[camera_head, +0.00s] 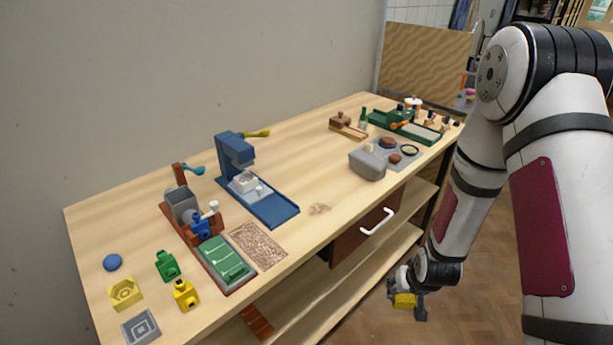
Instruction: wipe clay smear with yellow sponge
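The clay smear (320,209) is a small brownish patch on the bare wooden top of the bench, near its front edge and left of the grey block. My gripper (407,302) hangs low at the end of my arm, in front of the bench and below its top. A yellow block, which looks like the yellow sponge (404,300), sits between its fingers. The gripper appears shut on it. The sponge is small in view and partly hidden by the fingers. It is well apart from the smear.
A blue press (240,168), a red station with a green tray (223,257) and a brown textured mat (258,245) stand left of the smear. A grey block (367,165) is at its right. A drawer with a white handle (377,222) is below. Bench top around the smear is clear.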

